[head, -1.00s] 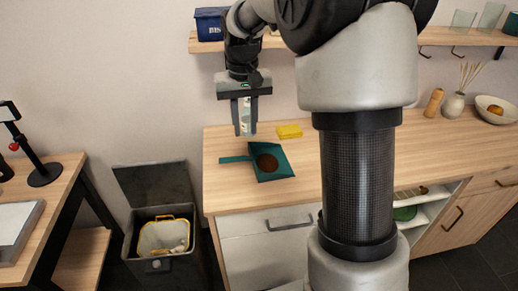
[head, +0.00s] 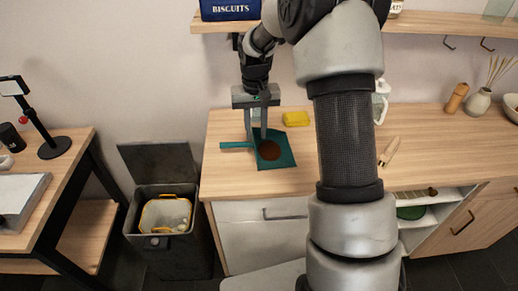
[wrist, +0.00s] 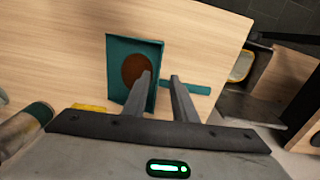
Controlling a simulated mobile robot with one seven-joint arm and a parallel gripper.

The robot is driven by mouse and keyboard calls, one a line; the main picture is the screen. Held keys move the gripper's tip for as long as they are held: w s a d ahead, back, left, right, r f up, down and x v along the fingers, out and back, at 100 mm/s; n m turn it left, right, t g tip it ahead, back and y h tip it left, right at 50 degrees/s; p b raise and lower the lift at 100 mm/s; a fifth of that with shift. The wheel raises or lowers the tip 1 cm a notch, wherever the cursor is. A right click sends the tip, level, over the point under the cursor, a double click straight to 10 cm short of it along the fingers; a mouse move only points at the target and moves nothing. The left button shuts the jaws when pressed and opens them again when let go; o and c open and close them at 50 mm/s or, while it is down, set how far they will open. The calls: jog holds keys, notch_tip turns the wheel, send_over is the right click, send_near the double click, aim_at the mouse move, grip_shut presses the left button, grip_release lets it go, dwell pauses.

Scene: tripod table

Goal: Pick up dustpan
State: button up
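The teal dustpan (head: 284,160) lies on the wooden counter, its handle pointing left and a round brown patch on its pan. In the wrist view the dustpan (wrist: 118,58) shows its pan left of the fingers and its handle (wrist: 190,89) running right behind them. My gripper (head: 257,139) is open and points down over the place where handle and pan meet. In the wrist view the gripper (wrist: 159,78) has a clear gap between its fingers, with nothing clamped in it. I cannot tell the exact height of the fingertips above the handle.
A yellow sponge (head: 296,118) lies behind the dustpan. An open bin (head: 165,222) stands on the floor left of the counter. A shelf with a blue biscuits box (head: 230,9) hangs above. A wooden-handled tool (head: 389,152) lies right of my arm. The counter's front left is clear.

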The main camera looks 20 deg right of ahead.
aim_at(255, 146)
notch_tip(255, 146, down, 8)
jog(key=shift+f, duration=0.2)
grip_shut()
